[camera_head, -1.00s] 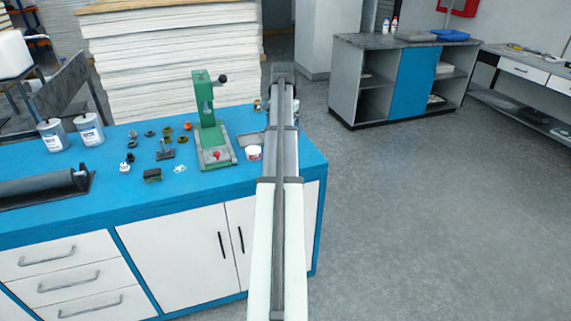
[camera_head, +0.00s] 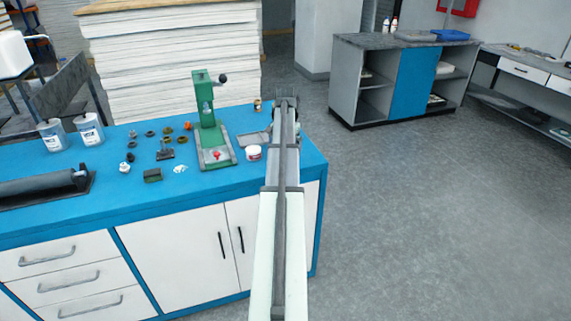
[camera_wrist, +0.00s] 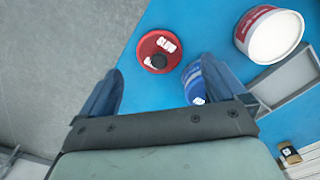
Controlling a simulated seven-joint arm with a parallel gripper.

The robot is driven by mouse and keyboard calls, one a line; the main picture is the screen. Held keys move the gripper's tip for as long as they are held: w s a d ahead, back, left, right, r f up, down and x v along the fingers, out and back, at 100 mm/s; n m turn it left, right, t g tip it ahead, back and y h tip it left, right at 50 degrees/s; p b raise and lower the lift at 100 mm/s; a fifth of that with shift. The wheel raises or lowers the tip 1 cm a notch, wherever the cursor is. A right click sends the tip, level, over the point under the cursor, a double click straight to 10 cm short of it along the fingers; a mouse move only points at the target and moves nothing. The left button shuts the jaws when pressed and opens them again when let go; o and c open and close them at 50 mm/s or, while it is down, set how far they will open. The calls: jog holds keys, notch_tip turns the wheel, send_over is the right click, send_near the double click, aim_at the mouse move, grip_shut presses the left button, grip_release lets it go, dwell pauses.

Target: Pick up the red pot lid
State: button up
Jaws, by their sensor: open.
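The red pot lid (camera_wrist: 148,48) is a round red disc with a dark knob and white pieces on it. It lies on the blue bench top, near its edge, in the wrist view. My gripper (camera_wrist: 160,68) is open, with one finger to the left and one to the right of the lid's near side. Nothing is held between the fingers. In the head view the lid is not visible; my arm covers that part of the bench.
A white pot with a red band (camera_wrist: 272,35) stands right of the lid, by a grey tray (camera_wrist: 290,76). A blue object sits partly behind my right finger. A green press (camera_head: 210,130) stands left of my arm. Grey floor lies beyond the bench edge.

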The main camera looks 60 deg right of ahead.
notch_tip(320, 180, down, 4)
jog(key=shift+f, duration=0.2)
jog(key=c, duration=1.1)
notch_tip(320, 180, up, 9)
jog(key=shift+r, duration=0.2)
jog(key=w, duration=0.4)
jog(key=w+r, duration=0.1)
jog(key=w, duration=0.4)
jog(key=w+a, duration=0.1)
jog(key=w, duration=0.3)
jog(key=shift+w+r, duration=0.25)
